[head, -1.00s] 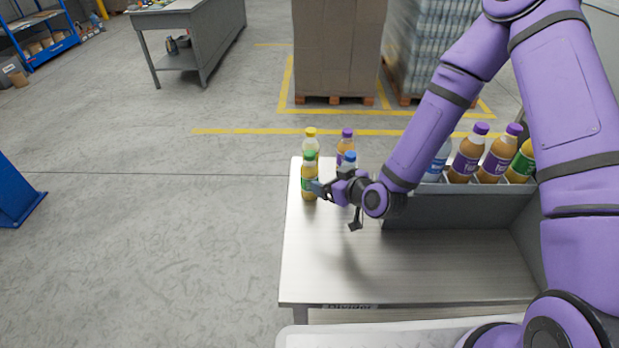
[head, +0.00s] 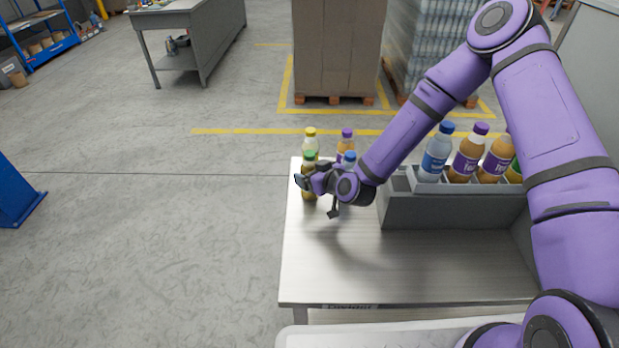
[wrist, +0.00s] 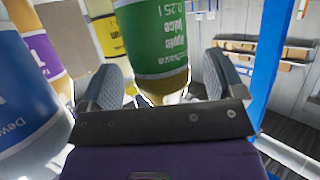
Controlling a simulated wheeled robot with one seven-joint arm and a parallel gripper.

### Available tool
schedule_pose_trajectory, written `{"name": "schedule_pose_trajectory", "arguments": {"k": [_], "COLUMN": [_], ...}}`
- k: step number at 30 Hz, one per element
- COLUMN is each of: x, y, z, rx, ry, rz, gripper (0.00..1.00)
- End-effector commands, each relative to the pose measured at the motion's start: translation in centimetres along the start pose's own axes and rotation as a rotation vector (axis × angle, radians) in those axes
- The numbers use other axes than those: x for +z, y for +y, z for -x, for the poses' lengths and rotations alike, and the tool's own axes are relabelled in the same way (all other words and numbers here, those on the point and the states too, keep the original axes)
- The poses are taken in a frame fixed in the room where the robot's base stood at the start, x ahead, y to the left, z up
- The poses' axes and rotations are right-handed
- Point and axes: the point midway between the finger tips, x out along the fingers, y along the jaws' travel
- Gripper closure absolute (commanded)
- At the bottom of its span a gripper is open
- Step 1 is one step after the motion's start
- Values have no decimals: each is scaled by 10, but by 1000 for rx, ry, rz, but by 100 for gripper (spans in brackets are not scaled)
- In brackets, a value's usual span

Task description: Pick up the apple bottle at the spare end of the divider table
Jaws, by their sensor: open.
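The apple bottle (head: 309,188), with a green cap and green label, stands upright at the far left end of the metal divider table (head: 340,270). In the wrist view the apple bottle (wrist: 150,40) stands between the two fingers, its green label reading "apple juice". My gripper (head: 301,184) is at the bottle, hiding part of its body in the head view. In the wrist view my gripper (wrist: 160,82) is open, with a finger on each side of the bottle. I cannot tell whether either finger touches it.
A yellow-capped bottle (head: 311,141), a purple-capped bottle (head: 346,142) and a blue-capped bottle (head: 349,158) stand close by. The blue-labelled bottle (wrist: 25,105) is close beside my left finger. A grey divider bin (head: 450,210) holds several bottles. The table's front is clear.

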Motion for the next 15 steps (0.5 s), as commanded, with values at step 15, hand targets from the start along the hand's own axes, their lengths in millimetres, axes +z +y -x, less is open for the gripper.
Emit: {"name": "schedule_pose_trajectory", "arguments": {"k": [15], "x": [-1], "y": [0], "z": [-16], "rx": [0], "ry": [1], "rz": [1], "gripper": [33]}}
